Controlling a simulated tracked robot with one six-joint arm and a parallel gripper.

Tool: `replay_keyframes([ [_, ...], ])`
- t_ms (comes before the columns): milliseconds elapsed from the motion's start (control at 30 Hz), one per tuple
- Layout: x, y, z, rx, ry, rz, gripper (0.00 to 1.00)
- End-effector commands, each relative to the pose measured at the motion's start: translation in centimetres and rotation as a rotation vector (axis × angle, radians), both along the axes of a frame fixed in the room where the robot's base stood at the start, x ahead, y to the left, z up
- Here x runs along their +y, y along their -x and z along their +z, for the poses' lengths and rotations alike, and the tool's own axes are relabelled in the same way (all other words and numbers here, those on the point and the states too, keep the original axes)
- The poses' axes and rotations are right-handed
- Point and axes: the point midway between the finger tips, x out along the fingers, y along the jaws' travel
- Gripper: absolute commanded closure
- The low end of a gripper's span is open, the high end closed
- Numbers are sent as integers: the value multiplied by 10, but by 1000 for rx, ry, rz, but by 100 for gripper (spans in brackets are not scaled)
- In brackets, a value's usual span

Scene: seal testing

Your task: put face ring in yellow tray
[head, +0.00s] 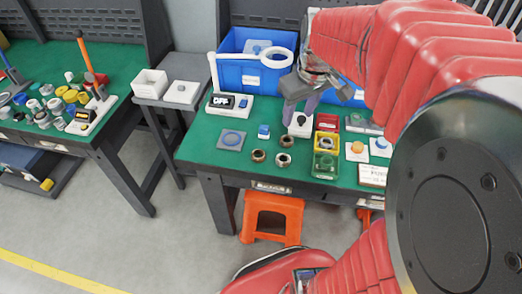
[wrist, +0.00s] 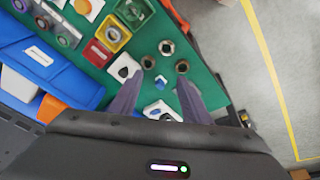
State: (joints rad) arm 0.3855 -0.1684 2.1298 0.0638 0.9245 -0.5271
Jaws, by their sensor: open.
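The yellow tray (head: 316,141) stands on the green table between a red tray (head: 327,118) and a green one (head: 324,172). A round ring-like part (head: 326,143) appears to lie in the yellow tray; it also shows in the wrist view (wrist: 113,35). Loose metal rings (head: 258,155) (head: 285,140) (head: 283,160) lie on the table left of the trays; I cannot tell which part is the face ring. My gripper (head: 301,110) is open and empty above the table, behind the rings.
Blue bins (head: 251,72) stand at the back. White plates with orange and blue caps (head: 357,151) stand right of the trays.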

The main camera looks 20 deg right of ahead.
Motion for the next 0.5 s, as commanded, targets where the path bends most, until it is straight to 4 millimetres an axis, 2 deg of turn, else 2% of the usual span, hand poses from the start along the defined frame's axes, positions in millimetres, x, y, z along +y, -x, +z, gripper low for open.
replay_keyframes([
  [33,14,6,6,-17,2,0,57],
  [200,52,28,19,-66,-4,-21,57],
  [500,108,72,29,-155,-31,-53,57],
])
